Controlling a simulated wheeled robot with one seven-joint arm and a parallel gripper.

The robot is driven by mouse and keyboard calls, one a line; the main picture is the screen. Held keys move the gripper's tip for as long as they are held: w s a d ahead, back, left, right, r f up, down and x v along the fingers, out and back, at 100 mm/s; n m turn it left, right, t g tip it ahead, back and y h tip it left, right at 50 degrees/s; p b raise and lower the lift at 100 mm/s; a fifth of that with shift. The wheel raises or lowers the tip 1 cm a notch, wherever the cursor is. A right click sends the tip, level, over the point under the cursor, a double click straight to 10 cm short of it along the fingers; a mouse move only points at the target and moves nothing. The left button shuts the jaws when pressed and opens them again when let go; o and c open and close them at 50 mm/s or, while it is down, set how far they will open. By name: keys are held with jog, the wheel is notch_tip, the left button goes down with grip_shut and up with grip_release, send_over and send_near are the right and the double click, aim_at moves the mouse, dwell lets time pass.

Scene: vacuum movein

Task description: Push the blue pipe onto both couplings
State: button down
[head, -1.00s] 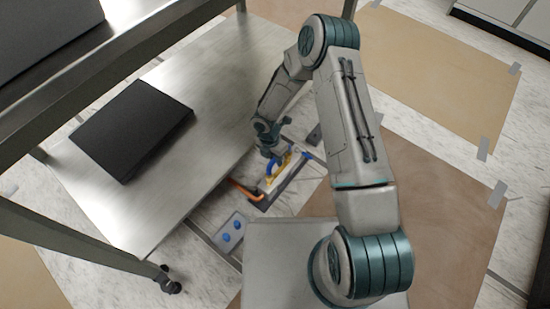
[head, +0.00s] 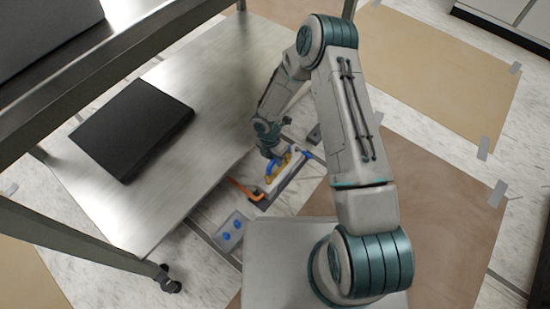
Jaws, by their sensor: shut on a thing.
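The blue pipe (head: 272,170) is a small curved piece low beside the metal shelf, close to a yellow part (head: 284,160). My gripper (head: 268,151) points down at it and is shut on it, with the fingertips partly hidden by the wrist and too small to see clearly. A white block-like fitting with a dark base (head: 262,203) lies around and below the pipe. The couplings cannot be made out one by one, so I cannot tell whether the pipe touches them. An orange hose (head: 242,190) runs to the left of the fitting.
A steel shelf cart (head: 205,110) stands on the left, its lower shelf edge close to my gripper. A black flat box (head: 132,128) lies on that shelf. A grey plate with two blue knobs (head: 232,231) sits in front. Brown floor sheets (head: 440,200) lie to the right.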

jog(key=shift+f, duration=0.15)
jog(key=shift+f+b, duration=0.45)
jog(key=shift+f, duration=0.2)
dwell(0.5)
jog(key=shift+f+b, duration=0.3)
jog(key=shift+f, duration=0.45)
dwell(2.6)
jog(key=c, duration=1.3)
grip_release()
jog(key=shift+o, duration=0.2)
notch_tip(320, 180, up, 14)
jog(key=w+a+p, duration=0.1)
jog(key=a+p, duration=0.1)
jog(key=p, duration=0.3)
jog(key=shift+w+f, duration=0.25)
jog(key=shift+w, duration=0.1)
